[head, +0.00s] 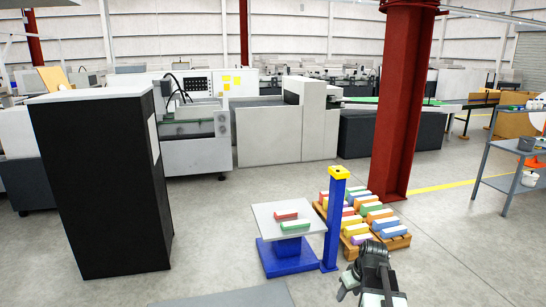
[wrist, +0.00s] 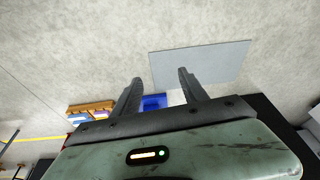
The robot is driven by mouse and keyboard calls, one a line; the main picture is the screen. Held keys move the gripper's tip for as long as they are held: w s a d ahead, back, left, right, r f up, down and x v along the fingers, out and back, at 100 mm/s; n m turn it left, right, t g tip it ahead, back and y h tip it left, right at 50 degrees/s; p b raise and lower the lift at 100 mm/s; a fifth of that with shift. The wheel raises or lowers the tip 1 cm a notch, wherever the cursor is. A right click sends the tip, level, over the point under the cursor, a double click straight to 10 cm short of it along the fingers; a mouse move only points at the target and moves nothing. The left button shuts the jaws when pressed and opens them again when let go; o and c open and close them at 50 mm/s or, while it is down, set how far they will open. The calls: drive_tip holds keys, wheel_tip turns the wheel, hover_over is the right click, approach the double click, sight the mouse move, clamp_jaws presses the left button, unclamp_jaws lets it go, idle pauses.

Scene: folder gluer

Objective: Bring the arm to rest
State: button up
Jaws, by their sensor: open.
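My gripper (wrist: 160,76) shows in the wrist view with its two dark fingers spread apart and nothing between them. Bare grey floor and part of a flat grey mat lie beyond the fingertips. In the head view, part of my arm (head: 374,272) shows at the lower right, in front of the loaded pallet. The fingertips are hard to make out there.
A small table (head: 268,216) on a blue base holds a red and a green box. A blue post (head: 335,225) with a yellow top stands beside it. Behind are a pallet (head: 397,243) of coloured boxes and a red column (head: 398,110). A black cabinet (head: 95,190) stands left.

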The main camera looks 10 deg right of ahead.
drive_tip(key=a+f+n+g+b, duration=0.1)
drive_tip(key=a+f+n+b, duration=0.15)
drive_tip(key=a, duration=1.65)
drive_tip(key=s+a+f+m+g, duration=0.1)
drive_tip(key=s+a+m+g, duration=0.1)
drive_tip(key=s+a+m, duration=0.2)
drive_tip(key=s, duration=0.3)
drive_tip(key=shift+a+f+h, duration=0.15)
drive_tip(key=shift+h, duration=0.15)
drive_tip(key=shift+c, duration=0.3)
